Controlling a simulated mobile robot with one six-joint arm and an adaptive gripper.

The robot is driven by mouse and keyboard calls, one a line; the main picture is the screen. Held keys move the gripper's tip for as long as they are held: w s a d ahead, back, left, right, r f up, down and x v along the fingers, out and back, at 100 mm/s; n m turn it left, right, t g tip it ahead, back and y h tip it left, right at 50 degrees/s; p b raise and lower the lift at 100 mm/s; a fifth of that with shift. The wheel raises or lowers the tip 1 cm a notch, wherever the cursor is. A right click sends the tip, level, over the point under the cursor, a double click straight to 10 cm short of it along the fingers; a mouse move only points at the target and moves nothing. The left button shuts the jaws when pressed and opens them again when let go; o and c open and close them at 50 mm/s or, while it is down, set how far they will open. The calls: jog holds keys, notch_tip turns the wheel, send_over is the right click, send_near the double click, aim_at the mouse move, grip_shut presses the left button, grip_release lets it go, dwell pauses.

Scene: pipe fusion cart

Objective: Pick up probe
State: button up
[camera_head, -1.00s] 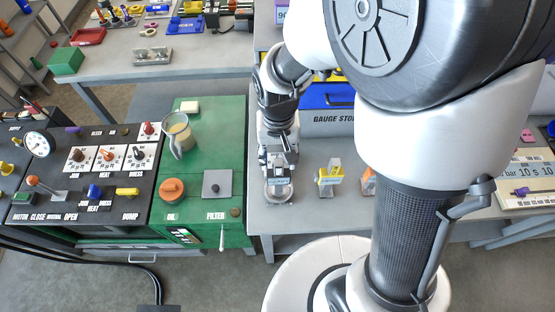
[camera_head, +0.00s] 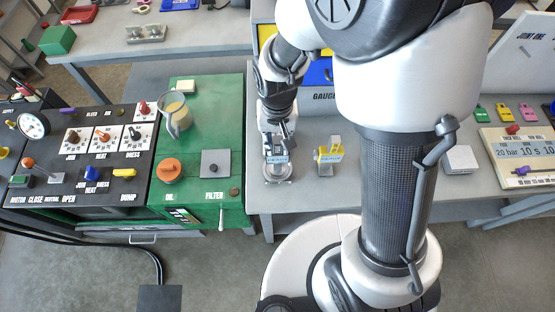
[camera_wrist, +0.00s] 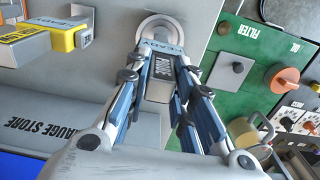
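A small grey block with a dark lettered face (camera_wrist: 161,80), which looks like the probe, stands on a round pale base (camera_wrist: 168,30) with a light blue "READY" label. In the head view the round base (camera_head: 277,178) sits near the front left of the grey bench. My gripper (camera_wrist: 163,72) points down at it, with one blue-padded finger on each side of the block. The fingers look apart, and I cannot tell whether they touch it. In the head view my gripper (camera_head: 276,156) mostly hides the block.
A yellow-and-grey device (camera_head: 328,155) stands close to the right of the base. The green unit (camera_head: 216,130) lies to the left, with an orange knob (camera_head: 169,170), a grey filter plate (camera_head: 215,163) and a jug (camera_head: 176,117). The gauge store (camera_wrist: 50,120) is behind.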

grip_shut()
dwell(0.5)
notch_tip(320, 180, up, 20)
jog(key=p, duration=0.4)
jog(key=shift+p, duration=0.35)
